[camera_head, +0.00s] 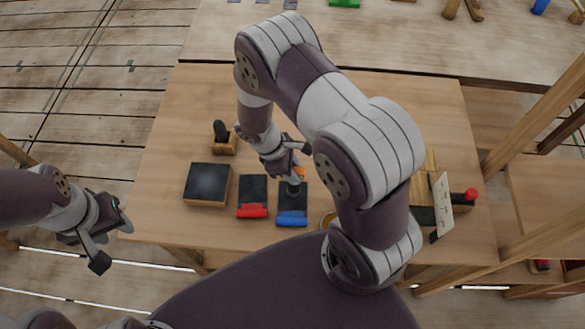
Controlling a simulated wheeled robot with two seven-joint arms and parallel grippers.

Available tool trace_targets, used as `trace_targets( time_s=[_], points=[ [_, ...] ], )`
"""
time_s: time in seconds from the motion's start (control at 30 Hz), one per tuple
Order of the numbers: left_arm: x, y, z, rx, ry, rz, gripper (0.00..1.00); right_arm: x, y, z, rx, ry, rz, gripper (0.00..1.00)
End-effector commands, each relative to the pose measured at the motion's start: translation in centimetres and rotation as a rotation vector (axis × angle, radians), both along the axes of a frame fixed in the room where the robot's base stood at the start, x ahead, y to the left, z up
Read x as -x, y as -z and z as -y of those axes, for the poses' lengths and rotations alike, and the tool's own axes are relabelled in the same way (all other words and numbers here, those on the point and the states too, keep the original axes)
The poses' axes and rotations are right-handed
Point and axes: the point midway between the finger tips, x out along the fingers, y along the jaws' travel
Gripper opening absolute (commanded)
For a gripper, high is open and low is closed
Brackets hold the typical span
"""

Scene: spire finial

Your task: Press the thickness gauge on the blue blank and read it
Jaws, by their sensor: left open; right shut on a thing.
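The blue blank (292,219) lies on the wooden table, a dark plate with a blue near end. My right gripper (291,168) is shut on the thickness gauge (294,188), a small piece with orange at its top and a grey lower end. The gauge is at the far part of the blue blank's dark plate; whether it touches or hovers cannot be told. No reading can be made out. My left gripper (112,241) is open and empty, off the table's left edge.
A similar red blank (252,211) lies just left. Further left are a dark-topped block (207,184) and a wooden holder (224,146) with a black knob. A yellow-rimmed round item (328,220), partly hidden by my arm, and an upright white card (442,205) are to the right.

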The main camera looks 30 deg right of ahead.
Motion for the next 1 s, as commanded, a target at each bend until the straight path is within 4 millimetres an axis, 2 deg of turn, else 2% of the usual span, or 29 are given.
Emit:
trace_targets(
  time_s=[0.9,1.0],
  points=[
    [0.0,2.3,0.0,0.000,0.000,0.000,0.43,0.0,2.9,0.0,0.000,0.000,0.000,0.00],
    [0.0,2.1,0.0,0.000,0.000,0.000,0.43,0.0,2.8,0.0,0.000,0.000,0.000,0.00]
  ],
)
